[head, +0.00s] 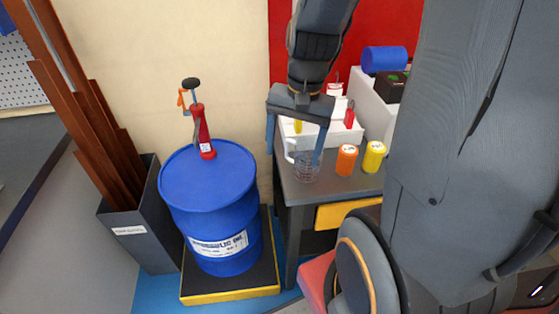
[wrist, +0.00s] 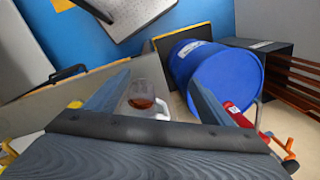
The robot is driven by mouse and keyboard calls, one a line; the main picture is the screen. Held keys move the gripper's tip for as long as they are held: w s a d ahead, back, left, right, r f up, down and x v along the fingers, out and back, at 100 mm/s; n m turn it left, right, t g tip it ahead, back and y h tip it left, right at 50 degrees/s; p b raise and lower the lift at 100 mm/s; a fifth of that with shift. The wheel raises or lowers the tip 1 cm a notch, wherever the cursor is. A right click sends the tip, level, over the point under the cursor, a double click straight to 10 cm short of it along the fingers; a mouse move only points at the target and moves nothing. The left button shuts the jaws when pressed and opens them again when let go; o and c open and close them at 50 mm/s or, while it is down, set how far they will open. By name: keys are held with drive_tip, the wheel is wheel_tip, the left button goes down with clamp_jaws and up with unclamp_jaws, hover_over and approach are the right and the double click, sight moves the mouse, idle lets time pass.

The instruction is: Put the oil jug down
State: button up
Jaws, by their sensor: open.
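The oil jug (head: 307,172) is a clear, ribbed vessel with a white handle, standing upright near the left edge of the dark bench top (head: 335,188) in the head view. In the wrist view, the jug (wrist: 144,92) shows a little reddish-brown oil in it and its pale handle to the right. My gripper (head: 295,157) points down over the jug, with its two blue-grey fingers spread wide on either side. In the wrist view, my gripper (wrist: 160,77) shows a gap between the fingers and the jug. The gripper is open and holds nothing.
An orange can (head: 346,159) and a yellow can (head: 374,157) stand right of the jug. A white bin (head: 343,135) with small bottles is behind. A blue drum (head: 208,190) with a red hand pump (head: 205,140) stands left of the bench. A grey bin (head: 140,235) holds brown bars.

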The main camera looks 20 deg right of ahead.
drive_tip(key=a+n, duration=0.1)
drive_tip(key=n, duration=0.1)
drive_tip(key=s+a+n, duration=0.1)
drive_tip(key=a+n, duration=0.1)
drive_tip(key=n, duration=0.1)
drive_tip(key=s+a+f+n+h, duration=0.1)
drive_tip(key=a+n, duration=0.1)
drive_tip(key=n, duration=0.1)
drive_tip(key=shift+s+a+f+t, duration=0.1)
drive_tip(key=shift+t, duration=0.2)
idle(0.6)
